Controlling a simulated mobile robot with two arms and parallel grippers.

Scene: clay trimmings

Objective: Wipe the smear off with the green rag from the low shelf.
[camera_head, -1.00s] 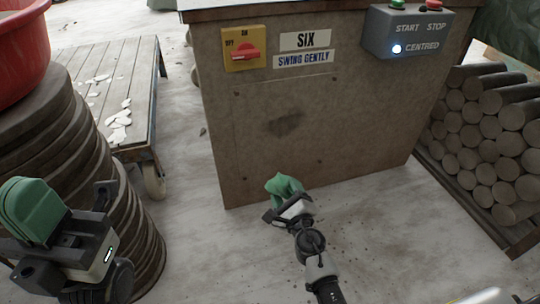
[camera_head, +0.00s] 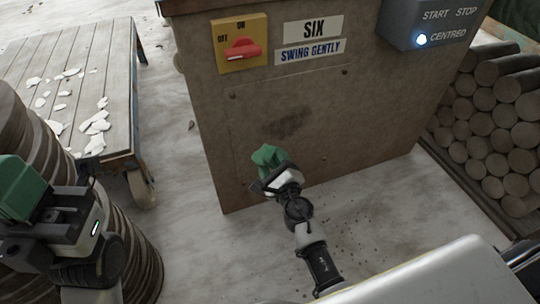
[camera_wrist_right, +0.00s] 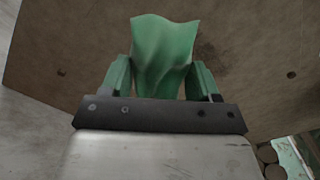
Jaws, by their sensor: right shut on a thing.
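The smear (camera_head: 290,122) is a dark patch on the front of the brown cabinet (camera_head: 215,130), below its labels. The green rag (camera_head: 268,155) is in my right gripper (camera_head: 272,176), just below and left of the smear in the head view. In the right wrist view the rag (camera_wrist_right: 165,45) bulges up between the two green fingers of my right gripper (camera_wrist_right: 160,75); part of the smear (camera_wrist_right: 207,48) shows beside it. I cannot tell whether the rag touches the panel. My left gripper (camera_head: 25,205) is at the left edge, its jaw opening unclear.
The cabinet carries a yellow switch plate (camera_head: 240,44) and a grey button box (camera_head: 430,22). A low wooden cart (camera_head: 115,95) with white scraps stands left. Stacked cylinders (camera_head: 490,125) stand right. The floor before the cabinet is open, with scattered crumbs.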

